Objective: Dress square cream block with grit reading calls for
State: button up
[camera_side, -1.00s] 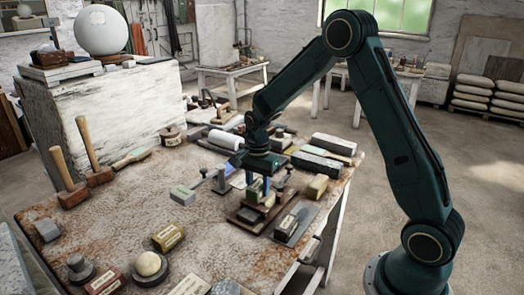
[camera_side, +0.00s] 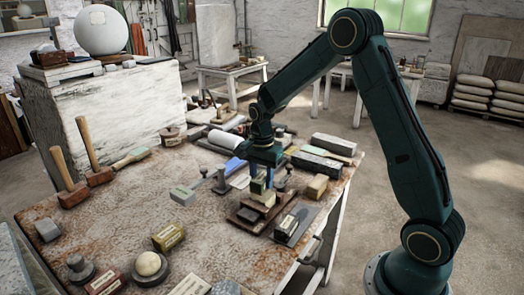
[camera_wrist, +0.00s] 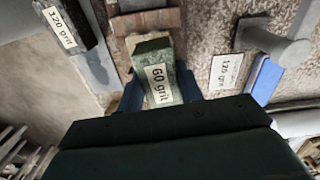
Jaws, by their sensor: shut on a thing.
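My gripper (camera_wrist: 160,97) is shut on a green block (camera_wrist: 160,80) with a white label reading "60 grit". In the side view my gripper (camera_side: 259,187) is upright over a brown wooden base (camera_side: 244,215) near the table's right side. A small cream-coloured block (camera_side: 263,199) seems to sit on that base, just under the held block; whether they touch cannot be told. In the wrist view a dark block (camera_wrist: 70,28) at top left has a label ending in "20 grit".
A dark labelled block (camera_side: 291,225) lies right of the base, and a yellowish block (camera_side: 317,186) stands behind it. Grey long blocks (camera_side: 320,160) lie at the back right. A yellow labelled block (camera_side: 168,237) lies front left. The table's (camera_side: 130,205) left middle is mostly clear.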

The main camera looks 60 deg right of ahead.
jog(key=shift+a, duration=1.25)
jog(key=shift+f, duration=0.65)
jog(key=shift+d, duration=0.1)
jog(key=shift+d, duration=0.5)
jog(key=shift+w+d, duration=0.1)
jog(key=shift+d, duration=0.05)
jog(key=shift+d, duration=0.4)
jog(key=shift+a, duration=0.1)
jog(key=shift+a, duration=1.05)
